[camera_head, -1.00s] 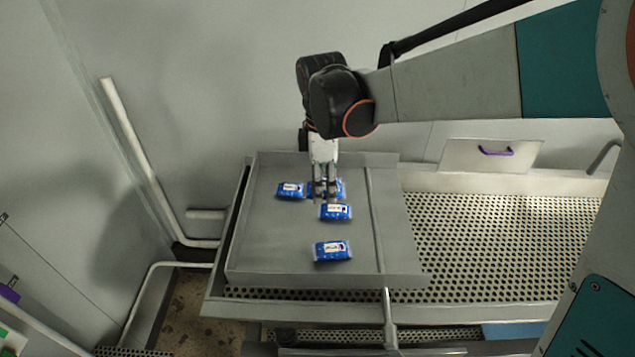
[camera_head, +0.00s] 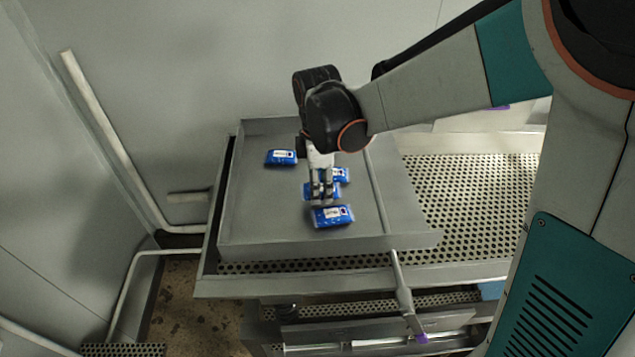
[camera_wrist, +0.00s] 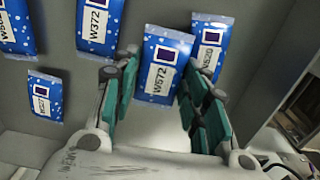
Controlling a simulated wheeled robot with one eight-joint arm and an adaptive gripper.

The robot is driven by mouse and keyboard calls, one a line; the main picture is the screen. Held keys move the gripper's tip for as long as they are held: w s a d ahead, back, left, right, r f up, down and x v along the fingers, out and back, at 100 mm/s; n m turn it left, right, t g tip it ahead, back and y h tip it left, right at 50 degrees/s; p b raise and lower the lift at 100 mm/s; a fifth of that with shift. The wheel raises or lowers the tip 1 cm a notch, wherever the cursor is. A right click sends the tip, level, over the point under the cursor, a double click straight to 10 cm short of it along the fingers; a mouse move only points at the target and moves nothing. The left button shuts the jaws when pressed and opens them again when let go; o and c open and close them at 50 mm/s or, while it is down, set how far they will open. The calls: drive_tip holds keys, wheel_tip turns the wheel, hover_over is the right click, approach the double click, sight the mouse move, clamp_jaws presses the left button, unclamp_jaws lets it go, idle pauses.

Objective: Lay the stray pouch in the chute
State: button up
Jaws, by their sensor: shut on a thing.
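My gripper (camera_head: 321,190) points down over a grey walled tray (camera_head: 250,220) and is shut on a blue-and-white pouch (camera_head: 310,192). In the wrist view the pouch between my teal fingers (camera_wrist: 158,105) has a white label reading W672 (camera_wrist: 161,72). Other blue pouches lie on the tray: one at back left (camera_head: 281,157), one just right of my fingers (camera_head: 341,174), and one in front (camera_head: 332,216). The wrist view shows neighbours labelled W372 (camera_wrist: 98,22) and, partly overlapped, another pouch (camera_wrist: 210,42). I cannot tell for sure which part is the chute.
A metal bar (camera_head: 380,205) runs along the tray's right part, with a purple-tipped lever (camera_head: 421,338) below. A perforated metal deck (camera_head: 465,195) on the right is clear. A pale pipe (camera_head: 115,145) stands at the left wall. A smaller pouch (camera_wrist: 45,97) shows lower left in the wrist view.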

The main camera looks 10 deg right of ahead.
sight(321, 188)
drive_tip(key=shift+s+d+r, duration=0.15)
drive_tip(key=shift+d, duration=0.15)
drive_tip(key=shift+a+f+b, duration=0.2)
drive_tip(key=shift+f+b, duration=0.2)
drive_tip(key=shift+f, duration=0.05)
drive_tip(key=shift+d+f, duration=0.1)
drive_tip(key=o, duration=1.1)
drive_tip(key=shift+c, duration=0.2)
wheel_tip(321, 188, up, 13)
drive_tip(key=p, duration=0.8)
drive_tip(key=shift+a, duration=0.2)
